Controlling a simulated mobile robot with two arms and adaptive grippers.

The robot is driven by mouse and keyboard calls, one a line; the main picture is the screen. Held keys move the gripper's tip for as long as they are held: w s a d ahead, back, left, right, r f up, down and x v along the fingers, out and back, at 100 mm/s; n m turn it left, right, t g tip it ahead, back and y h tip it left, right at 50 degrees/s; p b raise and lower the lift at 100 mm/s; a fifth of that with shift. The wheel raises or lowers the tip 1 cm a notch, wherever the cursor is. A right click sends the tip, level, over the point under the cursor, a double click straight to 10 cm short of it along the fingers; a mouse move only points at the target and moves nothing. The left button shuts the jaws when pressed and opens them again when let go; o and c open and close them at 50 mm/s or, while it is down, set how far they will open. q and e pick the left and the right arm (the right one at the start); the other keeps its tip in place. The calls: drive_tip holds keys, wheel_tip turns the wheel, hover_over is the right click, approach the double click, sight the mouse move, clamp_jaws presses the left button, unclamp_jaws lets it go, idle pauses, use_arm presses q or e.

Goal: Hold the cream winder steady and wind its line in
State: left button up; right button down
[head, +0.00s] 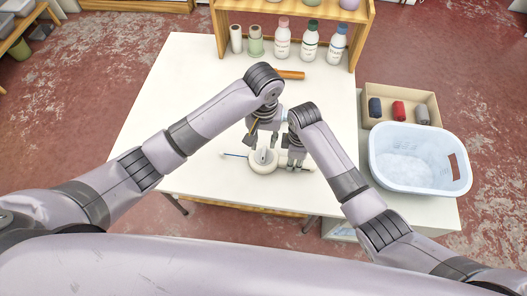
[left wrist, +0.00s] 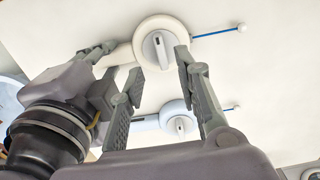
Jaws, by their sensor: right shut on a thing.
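The cream winder (head: 261,168) lies near the table's front edge, a round body with a raised grey knob (left wrist: 158,50) and an arm to one side. Its blue line (left wrist: 213,34) runs straight out to a white bead (left wrist: 243,28); in the head view it points left. My right gripper (head: 296,165) is shut on the winder's arm. My left gripper (head: 262,143) is above the winder, pointing down; in the left wrist view its fingers (left wrist: 158,72) stand apart, either side of the knob, with nothing clasped. Whether they reach knob height, I cannot tell.
A pale blue winder (left wrist: 177,110) with its own line lies close by, mostly hidden by my arms in the head view. An orange-handled thing (head: 291,75), several bottles (head: 310,42) and a shelf stand behind. A basket (head: 408,185) and box are right. The table's left is clear.

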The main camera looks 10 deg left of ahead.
sight(263, 154)
use_arm(q)
wheel_tip(263, 154, down, 8)
drive_tip(key=shift+f, duration=0.1)
idle(0.4)
clamp_jaws()
idle(0.3)
